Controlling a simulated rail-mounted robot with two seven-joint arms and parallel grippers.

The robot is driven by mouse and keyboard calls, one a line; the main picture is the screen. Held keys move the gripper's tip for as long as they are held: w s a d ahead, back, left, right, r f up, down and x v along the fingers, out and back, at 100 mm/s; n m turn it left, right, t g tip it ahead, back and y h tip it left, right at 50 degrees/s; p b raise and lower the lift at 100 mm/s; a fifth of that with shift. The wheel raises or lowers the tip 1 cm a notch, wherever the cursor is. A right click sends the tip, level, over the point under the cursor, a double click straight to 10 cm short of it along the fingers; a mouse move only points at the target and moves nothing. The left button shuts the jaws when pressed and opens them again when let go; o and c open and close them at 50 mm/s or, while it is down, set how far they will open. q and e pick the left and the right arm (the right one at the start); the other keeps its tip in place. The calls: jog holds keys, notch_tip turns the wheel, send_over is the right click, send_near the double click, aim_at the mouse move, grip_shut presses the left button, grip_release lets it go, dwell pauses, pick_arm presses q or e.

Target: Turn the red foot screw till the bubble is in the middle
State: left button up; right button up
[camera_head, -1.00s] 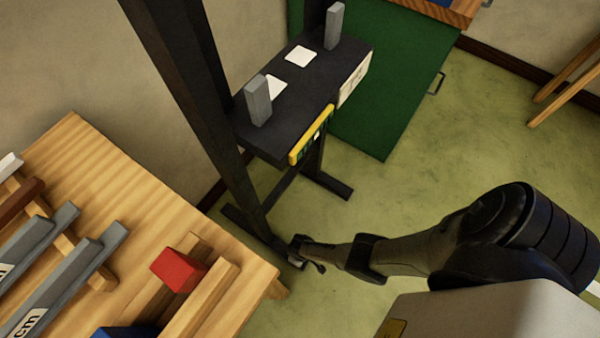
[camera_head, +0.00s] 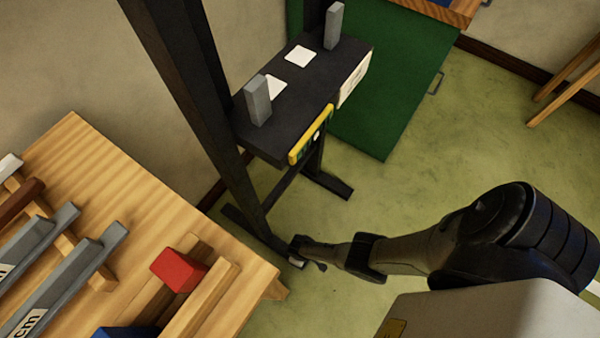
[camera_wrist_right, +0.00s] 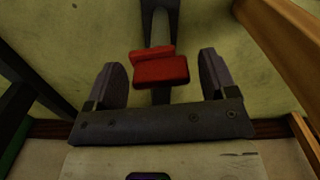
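The red foot screw (camera_wrist_right: 160,70) shows in the right wrist view as a red bar-like piece at the foot of a dark post. My right gripper (camera_wrist_right: 162,75) has its two fingers apart, one on each side of the red piece, with a narrow gap showing at least on the right. In the head view my right gripper (camera_head: 302,255) is low by the stand's foot, and the screw cannot be made out there. The yellow spirit level (camera_head: 312,136) is on the front edge of the black stand (camera_head: 300,85). Its bubble is too small to place. My left gripper is out of view.
A wooden bench (camera_head: 120,190) at the left holds grey bars and a red block (camera_head: 178,270). Two grey uprights and white squares are on the stand's top. A green panel (camera_head: 390,90) is behind it. Open floor (camera_head: 410,165) lies to the right.

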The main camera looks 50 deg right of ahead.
jog(key=shift+r, duration=0.1)
jog(key=shift+r+p, duration=5.95)
jog(key=shift+r, duration=0.9)
